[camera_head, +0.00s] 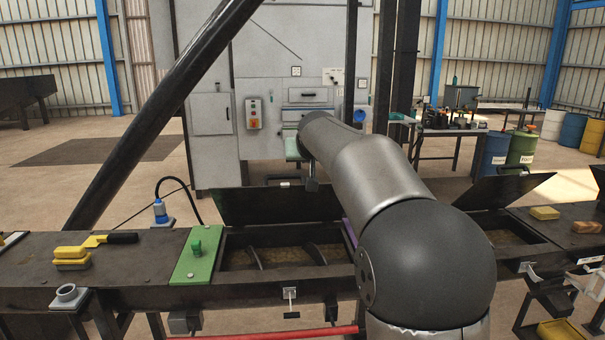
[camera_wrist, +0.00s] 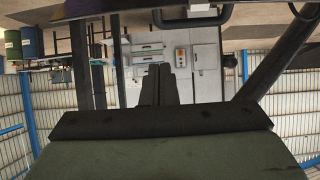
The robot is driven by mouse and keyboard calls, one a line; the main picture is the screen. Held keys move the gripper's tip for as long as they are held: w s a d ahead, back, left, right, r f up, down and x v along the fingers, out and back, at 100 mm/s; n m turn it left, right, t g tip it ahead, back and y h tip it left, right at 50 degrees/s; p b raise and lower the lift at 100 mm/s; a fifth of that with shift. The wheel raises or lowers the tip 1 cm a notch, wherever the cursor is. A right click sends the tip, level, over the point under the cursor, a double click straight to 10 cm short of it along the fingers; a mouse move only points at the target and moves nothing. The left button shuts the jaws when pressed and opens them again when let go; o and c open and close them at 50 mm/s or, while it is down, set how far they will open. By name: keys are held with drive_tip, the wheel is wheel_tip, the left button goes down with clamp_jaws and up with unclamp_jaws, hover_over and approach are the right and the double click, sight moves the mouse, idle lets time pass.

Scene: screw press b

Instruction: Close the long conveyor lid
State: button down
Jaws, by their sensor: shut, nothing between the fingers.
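A long dark conveyor lid (camera_head: 265,205) stands open, tilted up along the far side of the conveyor trough, left of my arm. The trough opening (camera_head: 280,256) below it is uncovered and shows brown material inside. A second dark lid (camera_head: 500,188) also stands raised to the right of my arm. My gripper (camera_wrist: 160,85) shows in the wrist view with its two dark fingers together and nothing between them.
A green plate (camera_head: 199,257) with a handle lies left of the trough. A grey cabinet (camera_head: 265,90) stands behind. A dark diagonal post (camera_head: 155,120) rises at the left.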

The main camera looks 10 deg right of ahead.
drive_tip(key=p, duration=0.2)
hover_over(302, 181)
drive_tip(key=f, duration=0.5)
drive_tip(key=shift+s, duration=0.4)
drive_tip(key=s, duration=0.1)
drive_tip(key=s+f, duration=0.1)
drive_tip(key=shift+s+a+f, duration=0.2)
drive_tip(key=shift+s+f, duration=0.2)
drive_tip(key=shift+f, duration=0.15)
drive_tip(key=shift+s+f, duration=0.1)
drive_tip(key=shift+s, duration=0.15)
drive_tip(key=shift+f, duration=0.1)
